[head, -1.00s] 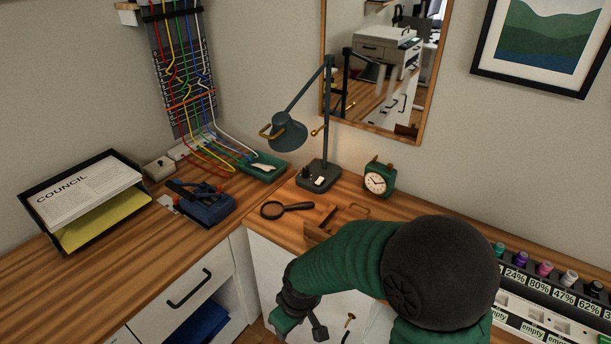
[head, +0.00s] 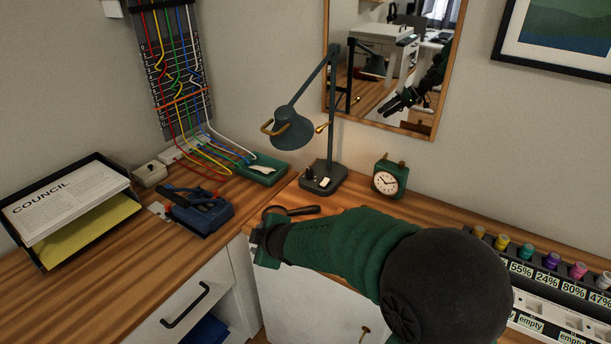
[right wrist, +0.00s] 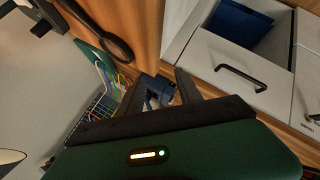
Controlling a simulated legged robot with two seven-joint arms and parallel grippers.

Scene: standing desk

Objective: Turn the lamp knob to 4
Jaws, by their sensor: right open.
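The lamp (head: 290,128) stands on the desk by the back wall, its blue-grey shade hanging to the left of its post. Its dark base (head: 323,187) carries a small dark knob (head: 308,173) and a white switch. A brass knob (head: 321,128) sticks out beside the shade. The knob's marks are too small to read. My right gripper (head: 262,232) is in front of and left of the base, low by the desk edge and apart from the lamp. In the right wrist view its two fingers (right wrist: 160,88) are spread with nothing held. My left gripper does not show.
A magnifying glass (head: 293,211) lies close behind my right gripper. A green clock (head: 390,178) stands right of the lamp. A blue device (head: 198,210), green tray (head: 263,171) and paper tray (head: 70,210) lie left. The mirror (head: 440,85) hangs behind.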

